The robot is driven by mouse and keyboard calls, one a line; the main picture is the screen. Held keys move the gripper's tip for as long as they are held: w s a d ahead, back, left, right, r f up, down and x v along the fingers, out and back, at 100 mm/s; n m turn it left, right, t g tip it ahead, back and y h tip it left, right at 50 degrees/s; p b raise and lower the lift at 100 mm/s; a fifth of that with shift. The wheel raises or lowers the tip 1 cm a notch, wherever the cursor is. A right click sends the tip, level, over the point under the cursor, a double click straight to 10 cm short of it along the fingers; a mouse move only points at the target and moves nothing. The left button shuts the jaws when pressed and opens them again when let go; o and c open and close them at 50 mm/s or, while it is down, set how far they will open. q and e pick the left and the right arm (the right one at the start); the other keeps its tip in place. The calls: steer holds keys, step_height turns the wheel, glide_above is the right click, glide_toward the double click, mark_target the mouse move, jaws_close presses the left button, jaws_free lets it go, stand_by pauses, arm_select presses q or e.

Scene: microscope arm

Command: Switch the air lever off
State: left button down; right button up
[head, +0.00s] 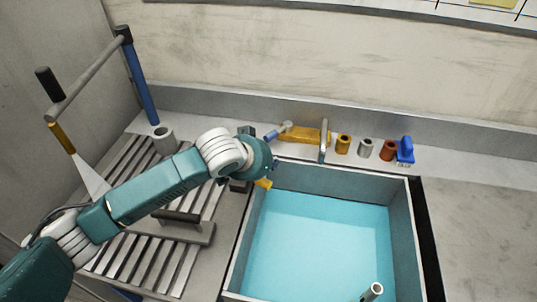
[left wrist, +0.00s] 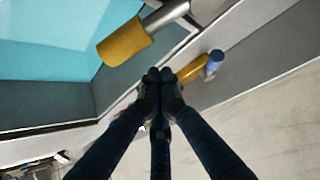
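A yellow valve body (head: 305,135) lies at the back of the sink, with a blue-tipped handle (head: 272,136) at its left end. A blue upright lever (head: 405,150) stands at the right end of the same row. In the left wrist view the fingertips overlap the yellow body (left wrist: 190,70), whose blue end (left wrist: 215,57) shows beyond; contact cannot be told. My right gripper is out of view.
Yellow, silver and rust-coloured rings (head: 365,148) stand along the back ledge. The sink (head: 408,222) holds blue water. A yellow-tipped spout (left wrist: 124,42) is close to my fingers. A jointed stand (head: 137,80) rises at the left. The right counter (head: 480,230) is clear.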

arm_select(q)
steer(key=s+a, duration=0.1)
steer(key=s+p, duration=0.1)
steer(key=shift+s+a+f, duration=0.2)
steer(key=shift+s+a, duration=0.1)
steer(key=shift+a, duration=0.1)
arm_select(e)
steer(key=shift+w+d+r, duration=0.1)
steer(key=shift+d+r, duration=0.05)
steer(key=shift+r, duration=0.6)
arm_select(q)
steer(key=shift+a, duration=0.15)
steer(key=shift+s+m+h+p, duration=0.25)
steer(key=shift+m+h+p, duration=0.05)
steer(key=shift+m+p, duration=0.1)
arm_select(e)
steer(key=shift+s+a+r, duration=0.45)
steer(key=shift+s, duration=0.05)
